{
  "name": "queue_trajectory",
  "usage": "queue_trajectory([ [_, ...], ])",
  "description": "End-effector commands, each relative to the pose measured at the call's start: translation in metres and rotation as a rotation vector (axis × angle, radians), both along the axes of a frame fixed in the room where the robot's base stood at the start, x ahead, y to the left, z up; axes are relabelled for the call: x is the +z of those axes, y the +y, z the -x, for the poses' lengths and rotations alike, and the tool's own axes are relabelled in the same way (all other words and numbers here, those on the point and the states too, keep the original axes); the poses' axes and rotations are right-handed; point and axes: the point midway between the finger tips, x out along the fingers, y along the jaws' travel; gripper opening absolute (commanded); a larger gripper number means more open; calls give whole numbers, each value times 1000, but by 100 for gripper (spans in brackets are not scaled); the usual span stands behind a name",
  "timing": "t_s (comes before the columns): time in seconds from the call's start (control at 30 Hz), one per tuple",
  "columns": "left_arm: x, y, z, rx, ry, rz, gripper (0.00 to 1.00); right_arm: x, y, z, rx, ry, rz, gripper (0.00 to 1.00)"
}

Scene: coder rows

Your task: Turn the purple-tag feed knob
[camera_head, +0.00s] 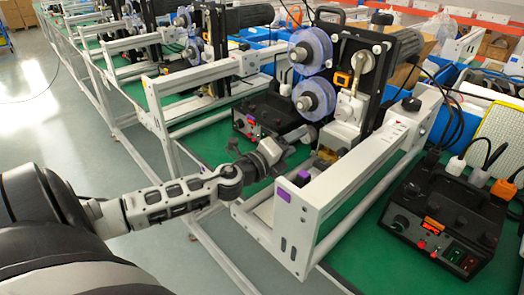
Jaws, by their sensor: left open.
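A dark control box (285,113) with a small purple tag (251,121) on its front panel stands on the green bench, left of the reel machine. The front of its panel is partly hidden by my left gripper, and I cannot make out its feed knob clearly. My left gripper (273,150) is open, in front of the box's lower front; whether it touches the box I cannot tell. My right gripper is not in view.
A second dark control box (449,217) with an orange tag (433,225) and a black knob (401,222) stands at the right. The white rail frame (345,178) lies close right of my left gripper. Blue reels (317,97) rise behind. Floor is clear at left.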

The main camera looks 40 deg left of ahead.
Motion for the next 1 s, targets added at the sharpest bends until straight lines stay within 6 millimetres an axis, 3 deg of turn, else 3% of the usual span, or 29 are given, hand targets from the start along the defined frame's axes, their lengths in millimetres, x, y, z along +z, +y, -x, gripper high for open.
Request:
queue_trajectory([
  [0.2, -4, 2, 43, -2, 5, 0, 60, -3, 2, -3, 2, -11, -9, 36],
  [0.6, -3, 8, 105, 0, 2, 3, 60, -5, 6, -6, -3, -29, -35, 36],
  [0.8, -1, 9, 119, -1, 0, 0, 60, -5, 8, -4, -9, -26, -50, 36],
  [1.0, 0, 9, 121, -1, -1, -2, 60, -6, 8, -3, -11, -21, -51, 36],
])
